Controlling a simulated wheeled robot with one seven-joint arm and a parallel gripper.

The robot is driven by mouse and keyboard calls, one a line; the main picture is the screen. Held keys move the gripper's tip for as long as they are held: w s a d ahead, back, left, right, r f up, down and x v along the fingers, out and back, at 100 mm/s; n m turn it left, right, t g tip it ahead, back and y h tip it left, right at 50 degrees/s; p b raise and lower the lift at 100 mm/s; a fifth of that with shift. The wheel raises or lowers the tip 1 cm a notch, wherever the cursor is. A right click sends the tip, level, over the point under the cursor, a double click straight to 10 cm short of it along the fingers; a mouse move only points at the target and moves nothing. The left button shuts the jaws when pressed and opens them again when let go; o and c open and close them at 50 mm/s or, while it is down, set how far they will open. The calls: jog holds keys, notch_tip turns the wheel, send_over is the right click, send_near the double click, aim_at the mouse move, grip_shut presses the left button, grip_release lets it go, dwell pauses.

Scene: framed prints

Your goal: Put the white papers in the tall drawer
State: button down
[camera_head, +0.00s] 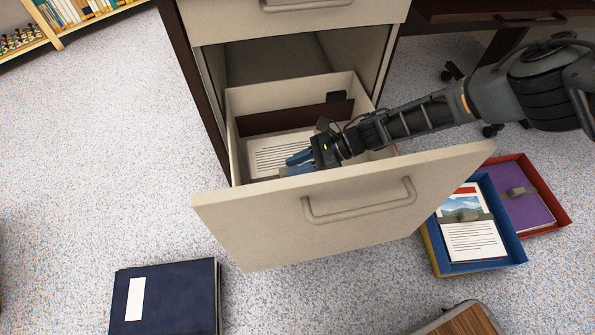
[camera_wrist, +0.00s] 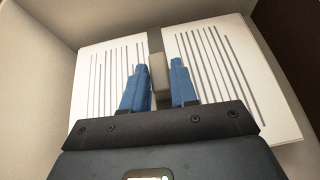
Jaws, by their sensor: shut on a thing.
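The white papers (camera_head: 277,153) with printed lines are inside the open tall drawer (camera_head: 345,210) of the beige cabinet. In the wrist view the papers (camera_wrist: 220,62) fill the middle, with a grey band and a beige clip or block (camera_wrist: 158,75) across their centre. My gripper (camera_head: 298,163) reaches down into the drawer behind its front panel. In the wrist view its blue fingers (camera_wrist: 160,85) are on both sides of the block, shut on it. The drawer front hides the near edge of the papers.
A dark brown divider (camera_head: 294,117) stands in the drawer behind the papers. On the floor are a navy binder (camera_head: 185,295), a blue tray (camera_head: 510,235) with a printed sheet, and a red tray (camera_head: 555,205) with a purple folder.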

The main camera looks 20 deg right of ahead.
notch_tip(320, 180, down, 2)
jog(key=shift+f+b, duration=0.1)
jog(key=shift+b, duration=0.25)
jog(key=c, duration=0.9)
grip_release()
jog(key=shift+d, duration=0.1)
jog(key=p+v, duration=0.3)
jog(key=v, duration=0.9)
